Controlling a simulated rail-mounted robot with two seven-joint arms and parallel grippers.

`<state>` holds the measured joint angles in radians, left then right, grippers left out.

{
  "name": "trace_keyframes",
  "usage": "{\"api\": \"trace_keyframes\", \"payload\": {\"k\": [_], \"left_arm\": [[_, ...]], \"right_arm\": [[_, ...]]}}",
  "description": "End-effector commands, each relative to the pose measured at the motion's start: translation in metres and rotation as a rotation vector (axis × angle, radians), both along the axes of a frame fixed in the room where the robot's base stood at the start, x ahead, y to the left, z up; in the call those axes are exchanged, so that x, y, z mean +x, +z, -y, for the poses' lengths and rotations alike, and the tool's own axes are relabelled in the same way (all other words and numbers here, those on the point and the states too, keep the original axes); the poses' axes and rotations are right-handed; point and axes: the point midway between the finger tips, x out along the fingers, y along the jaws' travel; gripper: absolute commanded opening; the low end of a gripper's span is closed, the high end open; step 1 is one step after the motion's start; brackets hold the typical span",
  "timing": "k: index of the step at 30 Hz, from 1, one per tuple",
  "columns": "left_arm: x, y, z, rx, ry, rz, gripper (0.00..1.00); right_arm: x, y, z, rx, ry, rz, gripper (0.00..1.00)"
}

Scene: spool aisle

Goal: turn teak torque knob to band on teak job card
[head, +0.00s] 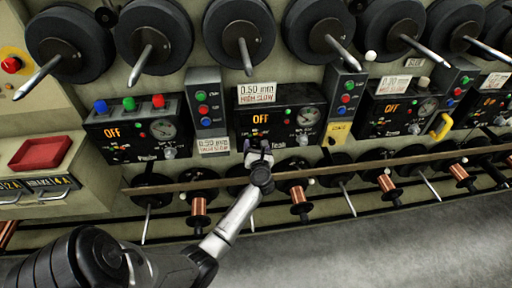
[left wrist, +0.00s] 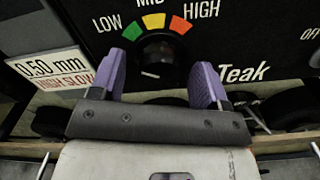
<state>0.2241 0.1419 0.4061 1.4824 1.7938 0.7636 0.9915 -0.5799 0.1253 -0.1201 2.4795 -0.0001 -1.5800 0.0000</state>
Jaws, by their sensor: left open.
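The teak panel is a black box (head: 285,122) in the head view, lit OFF, with the Teak label beside my left gripper (head: 257,147). In the left wrist view the black torque knob (left wrist: 160,62) sits below a LOW-MID-HIGH arc of green, yellow and orange. A short white mark shows low on the knob. My left gripper (left wrist: 160,80) is open, its purple fingers on either side of the knob; contact cannot be told. A job card (head: 257,93) above the panel reads 0.50 mm HIGH SLOW. My right gripper is not in view.
Another card (head: 213,146) at the panel's lower left also shows in the left wrist view (left wrist: 48,70), reading 0.50 mm HIGH SLOW. A rail (head: 170,187) and copper spools (head: 300,201) lie below. A similar panel (head: 130,130) stands left. Large black spools line the top.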

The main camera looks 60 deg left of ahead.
Motion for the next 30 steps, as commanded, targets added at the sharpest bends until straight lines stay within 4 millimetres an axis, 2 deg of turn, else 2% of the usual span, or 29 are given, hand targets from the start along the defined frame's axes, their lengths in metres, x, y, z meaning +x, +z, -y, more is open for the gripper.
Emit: {"api": "trace_keyframes", "payload": {"k": [13, 28, 30], "left_arm": [[0.0023, 0.0003, -0.0053, 0.0, 0.0, 0.001, 0.68], [0.0021, 0.0001, -0.0051, 0.0, 0.0, 0.0, 0.21], [0.002, 0.0003, -0.0051, 0.0, 0.0, 0.0, 0.2]], "right_arm": [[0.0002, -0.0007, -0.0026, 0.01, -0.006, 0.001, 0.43], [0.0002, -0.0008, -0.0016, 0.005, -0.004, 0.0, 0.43], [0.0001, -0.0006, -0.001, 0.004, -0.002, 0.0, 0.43]]}}
